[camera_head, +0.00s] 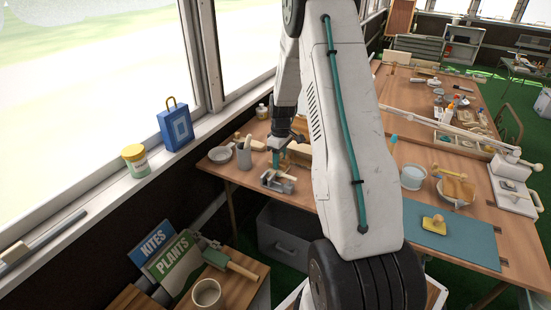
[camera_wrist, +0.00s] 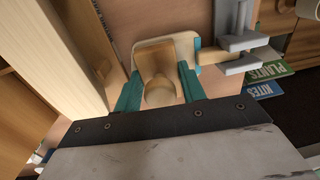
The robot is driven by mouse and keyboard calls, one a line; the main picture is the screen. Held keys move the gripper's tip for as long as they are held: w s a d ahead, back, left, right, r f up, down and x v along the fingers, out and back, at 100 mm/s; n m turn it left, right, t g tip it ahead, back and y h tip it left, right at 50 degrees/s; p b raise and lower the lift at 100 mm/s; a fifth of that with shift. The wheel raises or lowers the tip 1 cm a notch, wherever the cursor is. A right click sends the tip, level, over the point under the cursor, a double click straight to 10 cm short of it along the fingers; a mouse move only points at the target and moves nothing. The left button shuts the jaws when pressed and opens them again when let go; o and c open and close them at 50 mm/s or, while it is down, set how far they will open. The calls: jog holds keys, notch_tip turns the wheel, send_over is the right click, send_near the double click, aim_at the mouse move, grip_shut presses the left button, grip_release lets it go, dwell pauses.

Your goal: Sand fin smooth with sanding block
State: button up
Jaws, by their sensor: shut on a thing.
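My gripper (camera_wrist: 162,88) has its teal fingers shut on the sides of a wooden block with a rounded knob, which looks like the sanding block (camera_wrist: 160,68). A pale, round-cornered plate shows behind it. In the head view my gripper (camera_head: 279,158) is low over the left end of the workbench, just behind a grey vise (camera_head: 276,183). The vise also shows in the wrist view (camera_wrist: 238,44), right of the held block. A pale wooden piece, perhaps the fin (camera_wrist: 265,54), sits between its jaws. I cannot tell whether the block touches it.
Wooden boards (camera_wrist: 75,50) stand close to the left of my gripper in the wrist view. A bowl (camera_head: 220,154) and a cup of tools (camera_head: 244,157) stand left of the vise. A teal mat (camera_head: 462,240) holds a yellow block with a knob (camera_head: 433,224).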

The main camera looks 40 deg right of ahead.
jog(key=shift+s+d+f, duration=0.1)
jog(key=shift+s+d, duration=0.1)
jog(key=shift+s, duration=0.5)
jog(key=shift+s+d+f, duration=0.1)
jog(key=shift+s+d, duration=0.1)
jog(key=shift+s, duration=0.5)
jog(key=shift+w+a, duration=0.3)
jog(key=shift+w, duration=0.45)
jog(key=shift+w+a, duration=0.25)
jog(key=shift+w, duration=0.45)
jog(key=shift+w+r, duration=0.1)
jog(key=shift+s+d, duration=0.25)
jog(key=shift+s, duration=0.4)
jog(key=shift+s+d, duration=0.25)
jog(key=shift+s, duration=0.4)
jog(key=shift+w+a+r, duration=0.1)
jog(key=shift+w+a, duration=0.15)
jog(key=shift+w, duration=0.5)
jog(key=shift+w+a, duration=0.2)
jog(key=shift+w, duration=0.55)
jog(key=shift+s+d, duration=0.2)
jog(key=shift+s, duration=0.55)
jog(key=shift+s+d, duration=0.2)
jog(key=shift+s, duration=0.55)
jog(key=shift+w+a, duration=0.25)
jog(key=shift+w, duration=0.5)
jog(key=shift+w+a, duration=0.25)
jog(key=shift+w, duration=0.5)
